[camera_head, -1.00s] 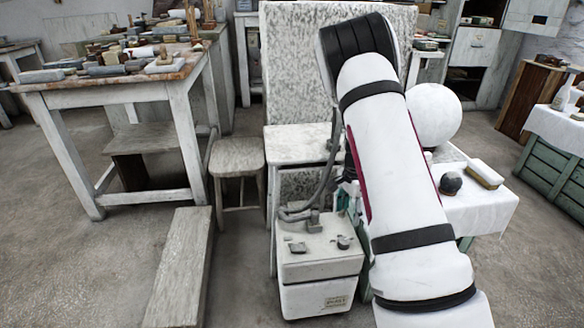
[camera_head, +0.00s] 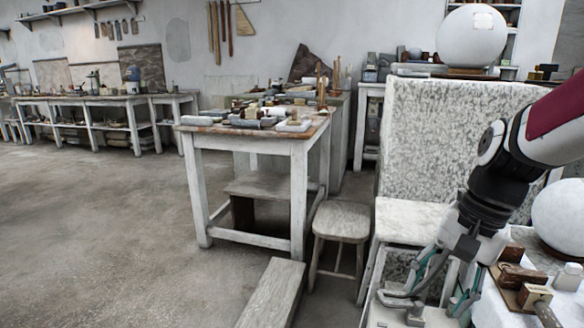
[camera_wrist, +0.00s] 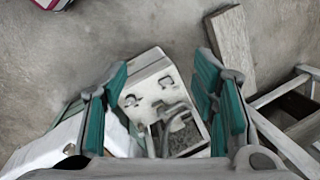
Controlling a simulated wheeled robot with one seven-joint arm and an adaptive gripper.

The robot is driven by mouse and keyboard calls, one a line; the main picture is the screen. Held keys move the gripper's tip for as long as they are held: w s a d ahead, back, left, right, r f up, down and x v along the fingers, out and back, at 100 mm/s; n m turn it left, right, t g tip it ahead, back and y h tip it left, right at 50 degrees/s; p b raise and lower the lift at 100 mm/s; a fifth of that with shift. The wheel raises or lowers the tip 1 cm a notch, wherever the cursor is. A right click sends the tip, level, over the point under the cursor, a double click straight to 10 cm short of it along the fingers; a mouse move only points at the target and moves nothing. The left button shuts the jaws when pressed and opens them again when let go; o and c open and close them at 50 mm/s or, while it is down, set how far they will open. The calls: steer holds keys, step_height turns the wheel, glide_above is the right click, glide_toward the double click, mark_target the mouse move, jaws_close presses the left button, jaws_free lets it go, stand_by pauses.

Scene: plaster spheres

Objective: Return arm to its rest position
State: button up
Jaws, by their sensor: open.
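My arm comes in from the right edge of the head view and bends down at a dark wrist. My gripper (camera_head: 440,290) hangs at the lower right in front of the pale stool-like table (camera_head: 408,222). In the wrist view my gripper (camera_wrist: 160,95) points down with its two teal-padded fingers wide apart and nothing between them. Below the fingers is a whitish box (camera_wrist: 160,88) with dark fittings and a hose, standing on the floor.
A white-draped table (camera_head: 495,308) with wooden blocks and a plaster sphere (camera_head: 562,215) stands close on the right. A wooden stool (camera_head: 341,222), a low bench (camera_head: 272,296) and a cluttered worktable (camera_head: 250,138) stand to the left. Open floor (camera_head: 110,220) lies further left.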

steer(key=s+a+r+n+h, duration=0.15)
steer(key=s+n, duration=0.25)
steer(key=s, duration=0.8)
steer(key=s+a+r+n+h, duration=0.1)
steer(key=s+a+n, duration=0.25)
steer(key=s, duration=0.75)
step_height(320, 180, up, 29)
steer(key=t+p, duration=0.3)
steer(key=p, duration=2.4)
steer(key=shift+d+r+n+t, duration=0.2)
steer(key=shift+d+n+t, duration=0.2)
steer(key=shift+d+n, duration=0.05)
